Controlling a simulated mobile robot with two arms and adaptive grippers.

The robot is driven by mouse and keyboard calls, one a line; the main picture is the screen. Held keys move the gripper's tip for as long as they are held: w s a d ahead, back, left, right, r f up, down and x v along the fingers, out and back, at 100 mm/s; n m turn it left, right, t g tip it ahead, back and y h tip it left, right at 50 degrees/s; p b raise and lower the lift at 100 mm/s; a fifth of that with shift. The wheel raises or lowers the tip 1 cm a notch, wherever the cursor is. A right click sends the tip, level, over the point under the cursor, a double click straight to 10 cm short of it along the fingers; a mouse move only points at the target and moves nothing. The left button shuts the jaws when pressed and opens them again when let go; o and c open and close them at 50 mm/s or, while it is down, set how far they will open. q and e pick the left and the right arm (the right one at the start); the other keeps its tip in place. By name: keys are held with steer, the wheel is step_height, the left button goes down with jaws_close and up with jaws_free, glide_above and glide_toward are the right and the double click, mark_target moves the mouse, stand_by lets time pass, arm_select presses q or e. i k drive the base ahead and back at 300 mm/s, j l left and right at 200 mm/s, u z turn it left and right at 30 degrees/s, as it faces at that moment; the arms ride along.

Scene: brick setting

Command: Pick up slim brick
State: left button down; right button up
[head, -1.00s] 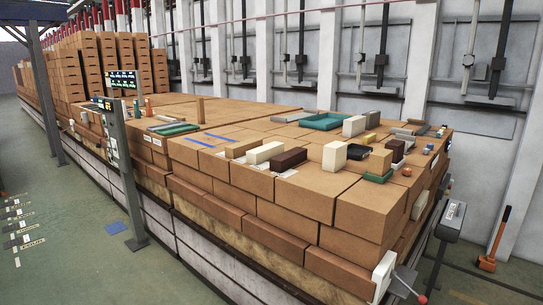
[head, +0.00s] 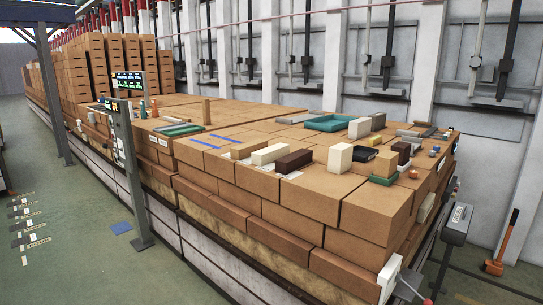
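A thin, upright tan brick (head: 206,111) stands towards the back left of the brick stack's top. Nearer the front, a tan brick (head: 250,147), a white brick (head: 270,154) and a dark brown brick (head: 294,160) lie side by side. A white upright brick (head: 340,158) stands to the right of these. Farther right are another tan brick (head: 386,164) and a dark brown upright brick (head: 402,149). I cannot tell which of these is the slim brick. Neither of my grippers is in the head view.
The large brick stack (head: 376,209) fills the middle. On it are a teal tray (head: 327,123), a small green tray (head: 383,180) and a green tray at the left (head: 180,130). A grey post (head: 129,190) with a screen stands in front.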

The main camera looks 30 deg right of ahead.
mark_target(260, 158)
steer(key=i+z, duration=0.25)
steer(key=i, duration=0.55)
steer(key=i+j+z, duration=0.2)
steer(key=i, duration=0.6)
